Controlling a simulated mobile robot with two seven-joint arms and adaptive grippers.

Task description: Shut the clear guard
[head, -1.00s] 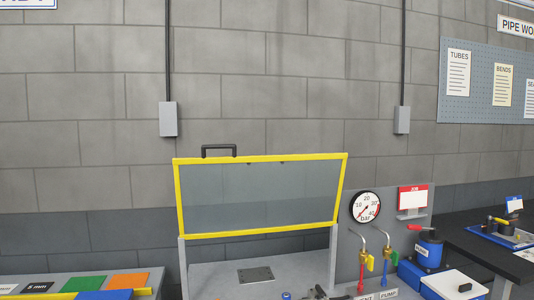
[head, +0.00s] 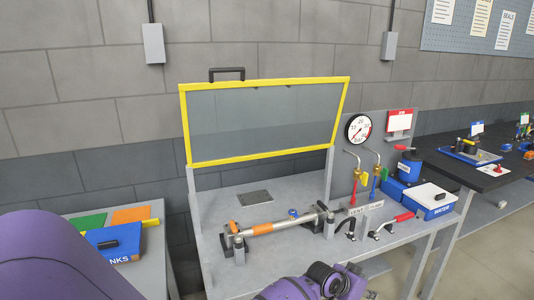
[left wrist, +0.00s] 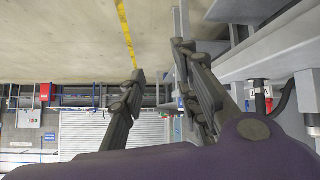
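The clear guard (head: 262,122) is a see-through panel in a yellow frame. It stands raised and leaning above the back of the grey bench (head: 215,205), between two grey posts. Its black handle (head: 227,73) is on the top edge, left of centre. A steel tube (head: 268,227) with orange bands lies clamped on the bench below. My left arm's purple wrist (head: 300,289) is at the bottom of the head view, in front of the bench and well below the handle. In the left wrist view my left gripper (left wrist: 160,65) has its dark fingers apart, with nothing between them. My right gripper is not seen.
A gauge (head: 359,129), two valve pipes and a red-handled lever (head: 394,222) stand at the bench's right. A blue box (head: 433,203) is beside them. A side table at left holds coloured plates (head: 131,214). The space in front of the guard panel is clear.

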